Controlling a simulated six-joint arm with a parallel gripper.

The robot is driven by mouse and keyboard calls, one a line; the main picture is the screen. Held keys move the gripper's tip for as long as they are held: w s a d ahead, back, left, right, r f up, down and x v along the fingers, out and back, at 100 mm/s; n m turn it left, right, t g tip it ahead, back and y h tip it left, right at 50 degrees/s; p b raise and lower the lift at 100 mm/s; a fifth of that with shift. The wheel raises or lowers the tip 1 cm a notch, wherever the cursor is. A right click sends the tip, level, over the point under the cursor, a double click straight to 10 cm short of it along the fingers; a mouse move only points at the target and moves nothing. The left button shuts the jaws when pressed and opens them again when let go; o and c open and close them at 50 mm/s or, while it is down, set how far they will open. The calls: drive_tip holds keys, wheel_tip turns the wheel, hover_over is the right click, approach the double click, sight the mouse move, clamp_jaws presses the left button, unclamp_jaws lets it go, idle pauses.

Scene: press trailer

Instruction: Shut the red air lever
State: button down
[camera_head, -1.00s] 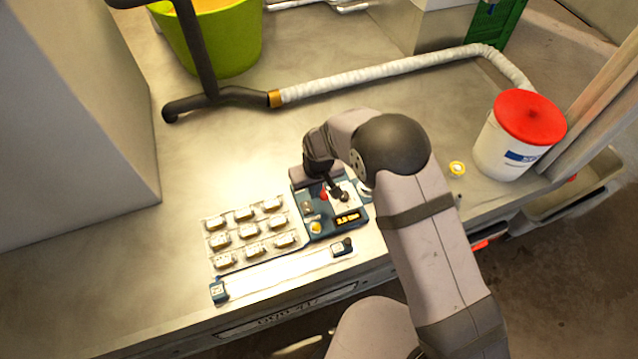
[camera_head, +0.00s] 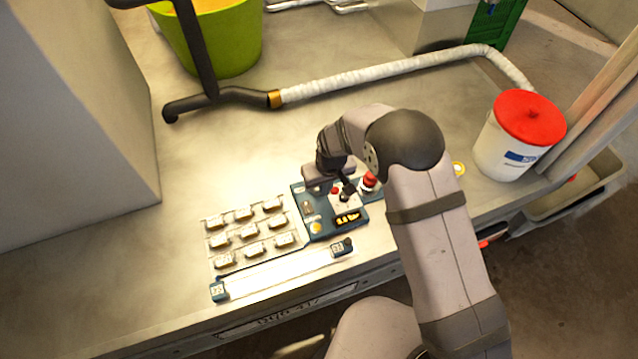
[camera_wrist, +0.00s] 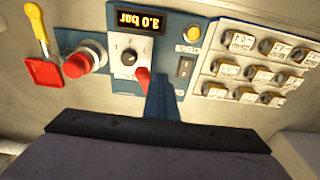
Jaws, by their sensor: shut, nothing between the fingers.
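A small red lever (camera_head: 335,190) stands on the blue control panel (camera_head: 319,227), near the dial. In the wrist view the red lever (camera_wrist: 142,77) is a short red stub just below the dial knob (camera_wrist: 129,58). My gripper (camera_head: 348,191) is shut and empty, pointing down over the panel. In the wrist view its narrow dark blue fingers (camera_wrist: 159,82) are beside the red stub, on its right; I cannot tell whether they touch. The display (camera_wrist: 142,20) reads 3.0 bar, upside down. The lever's base is partly hidden.
A red push button (camera_wrist: 77,66) and a yellow-handled lever with a red plate (camera_wrist: 40,28) are close by. A block of several switches (camera_head: 228,240) sits left of the panel. A red-lidded bucket (camera_head: 510,150) and white hose (camera_head: 400,67) are farther back.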

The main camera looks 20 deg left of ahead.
drive_tip(key=shift+w+d, duration=0.6)
drive_tip(key=shift+w, duration=0.2)
drive_tip(key=shift+w+d+b, duration=0.25)
drive_tip(key=shift+w+b, duration=0.2)
drive_tip(key=shift+w, duration=0.65)
drive_tip(key=shift+w+a+b, duration=0.15)
drive_tip(key=shift+w+b, duration=0.45)
drive_tip(key=shift+w, duration=0.55)
